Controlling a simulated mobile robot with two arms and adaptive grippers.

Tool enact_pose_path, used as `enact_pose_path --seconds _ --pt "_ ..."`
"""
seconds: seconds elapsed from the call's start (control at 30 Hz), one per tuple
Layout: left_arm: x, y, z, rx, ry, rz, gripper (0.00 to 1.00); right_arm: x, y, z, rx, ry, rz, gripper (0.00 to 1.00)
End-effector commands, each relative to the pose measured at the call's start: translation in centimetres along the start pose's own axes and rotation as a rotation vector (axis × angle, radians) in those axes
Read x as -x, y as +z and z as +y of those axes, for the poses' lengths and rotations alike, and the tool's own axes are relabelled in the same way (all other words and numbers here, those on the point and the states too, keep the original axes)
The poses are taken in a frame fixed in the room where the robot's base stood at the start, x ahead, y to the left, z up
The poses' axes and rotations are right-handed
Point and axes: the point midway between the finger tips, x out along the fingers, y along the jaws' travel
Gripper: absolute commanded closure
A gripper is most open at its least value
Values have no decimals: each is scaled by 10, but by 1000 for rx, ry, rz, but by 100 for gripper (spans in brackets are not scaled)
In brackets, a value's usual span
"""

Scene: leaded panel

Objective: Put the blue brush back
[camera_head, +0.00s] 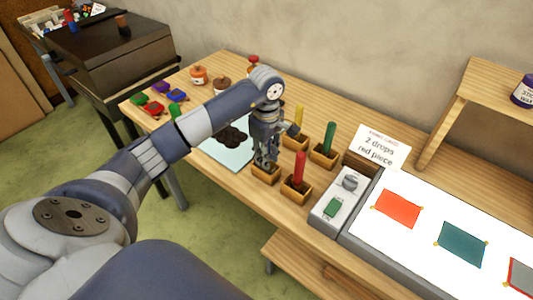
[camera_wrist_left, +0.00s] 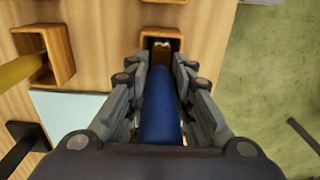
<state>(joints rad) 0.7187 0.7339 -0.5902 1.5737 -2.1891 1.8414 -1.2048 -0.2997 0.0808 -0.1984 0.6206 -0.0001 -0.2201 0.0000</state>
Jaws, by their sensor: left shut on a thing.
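My left gripper (camera_head: 266,160) is shut on the handle of the blue brush (camera_wrist_left: 160,108), which shows between its fingers in the left wrist view. In the head view the gripper hides the brush. The gripper is over a small wooden holder (camera_head: 265,178) at the table's front; this holder also shows in the left wrist view (camera_wrist_left: 146,36), in line with the brush's far end. I cannot tell whether the brush's end is inside the holder. My right gripper is not in view.
Close by, a red brush (camera_head: 299,167), a green brush (camera_head: 329,137) and a yellow brush (camera_head: 299,117) stand in wooden holders. A pale blue sheet (camera_head: 222,151) with dark shapes lies left. A light panel (camera_head: 425,222) with coloured pieces and a written card (camera_head: 379,147) are right.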

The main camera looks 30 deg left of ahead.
Motion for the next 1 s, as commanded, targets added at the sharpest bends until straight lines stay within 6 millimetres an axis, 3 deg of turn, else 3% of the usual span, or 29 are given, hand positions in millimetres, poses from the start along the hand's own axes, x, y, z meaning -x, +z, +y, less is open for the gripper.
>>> enact_pose_path --seconds 0.17,0.2,0.3,0.77,1.0 --pt "-4 0 0 0 0 0 100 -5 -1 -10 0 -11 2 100" --pt "-4 0 0 -1 0 0 76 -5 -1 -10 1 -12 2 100" --pt "-3 0 0 -1 0 0 58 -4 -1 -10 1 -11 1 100" --pt "6 0 1 0 4 0 58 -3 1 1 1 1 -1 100" --pt "52 0 2 -1 8 2 58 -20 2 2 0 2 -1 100"
